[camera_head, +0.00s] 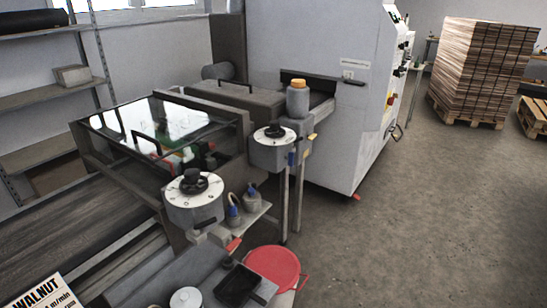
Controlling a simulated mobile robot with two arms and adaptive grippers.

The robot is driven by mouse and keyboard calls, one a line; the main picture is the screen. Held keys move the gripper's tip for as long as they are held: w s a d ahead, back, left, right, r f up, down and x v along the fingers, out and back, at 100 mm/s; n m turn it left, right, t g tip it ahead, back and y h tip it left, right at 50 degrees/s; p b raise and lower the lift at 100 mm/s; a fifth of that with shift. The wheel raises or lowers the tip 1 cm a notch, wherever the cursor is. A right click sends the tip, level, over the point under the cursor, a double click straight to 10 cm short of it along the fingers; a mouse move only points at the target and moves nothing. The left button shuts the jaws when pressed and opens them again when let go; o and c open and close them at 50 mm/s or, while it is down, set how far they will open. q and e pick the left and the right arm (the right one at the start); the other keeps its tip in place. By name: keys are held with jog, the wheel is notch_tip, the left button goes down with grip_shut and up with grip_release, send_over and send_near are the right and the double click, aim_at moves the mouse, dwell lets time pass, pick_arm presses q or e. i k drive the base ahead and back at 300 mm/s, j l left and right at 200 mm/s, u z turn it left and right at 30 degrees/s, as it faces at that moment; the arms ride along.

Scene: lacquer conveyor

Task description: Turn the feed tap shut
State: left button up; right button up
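I cannot tell for sure which part is the feed tap. A small red handle-like part (234,245) shows at the lower end of the line, just left of the red bucket. Two round grey units with white dials and black knobs stand on the machine's side, a near one (193,199) and a farther one (274,149). Small blue (291,159) and yellow (307,153) parts sit beside the farther unit; their exact form is too small to tell. Neither of my grippers shows in this view.
A glass-topped coating machine (95,121) stands left, before a large white cabinet (340,118). A grey jar with orange lid (298,100) stands beside the line. Red bucket (274,268), black tray (237,286) and white-lidded pot (186,298) crowd the front.

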aim_at(291, 157)
jog(key=i+l+u, duration=0.15)
jog(key=l+u, duration=0.15)
jog(key=i+l+u, duration=0.1)
jog(key=l+u, duration=0.25)
jog(key=i+l+u, duration=0.1)
jog(key=l+u, duration=0.2)
jog(key=l, duration=0.1)
